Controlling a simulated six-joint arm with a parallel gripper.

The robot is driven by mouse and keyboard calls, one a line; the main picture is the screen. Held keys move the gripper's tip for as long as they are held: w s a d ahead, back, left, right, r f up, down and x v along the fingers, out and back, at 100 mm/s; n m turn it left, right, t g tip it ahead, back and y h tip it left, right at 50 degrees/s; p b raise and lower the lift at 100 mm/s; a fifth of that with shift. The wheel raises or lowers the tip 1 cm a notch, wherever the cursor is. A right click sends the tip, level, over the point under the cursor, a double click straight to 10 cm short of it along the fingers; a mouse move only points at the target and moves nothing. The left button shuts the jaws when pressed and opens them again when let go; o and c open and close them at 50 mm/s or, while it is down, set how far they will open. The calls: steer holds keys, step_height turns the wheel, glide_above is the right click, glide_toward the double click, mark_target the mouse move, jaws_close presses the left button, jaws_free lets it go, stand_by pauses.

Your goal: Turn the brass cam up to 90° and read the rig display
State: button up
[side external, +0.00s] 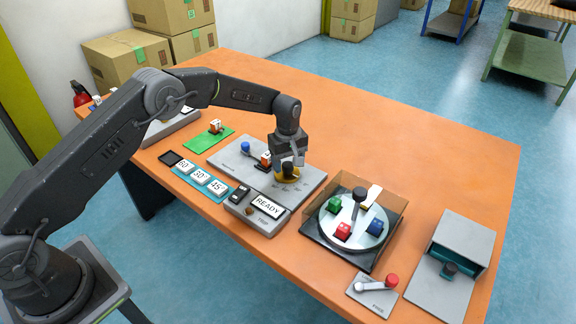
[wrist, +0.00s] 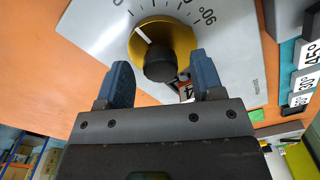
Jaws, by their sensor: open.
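The brass cam (side external: 288,175) is a round gold disc on the grey rig plate (side external: 310,178). In the wrist view the cam (wrist: 178,38) carries a dark knob (wrist: 160,66) and a white line pointing toward the 0 end of the printed scale, away from the 90° mark. My gripper (side external: 291,163) is over the cam. In the wrist view its blue fingers (wrist: 160,72) are apart, one on each side of the knob, with gaps visible. Whether the fingertips reach knob height is unclear.
A blue knob (side external: 245,146) and an orange-and-white piece (side external: 265,158) are on the plate's left. Number cards (side external: 200,177) lie on a teal strip left of the display. A turntable (side external: 330,222) with coloured blocks stands right, beside a red-knobbed lever (side external: 391,280).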

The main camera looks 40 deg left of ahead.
steer(key=shift+f, duration=0.75)
steer(key=shift+c, duration=0.2)
steer(key=c, duration=0.9)
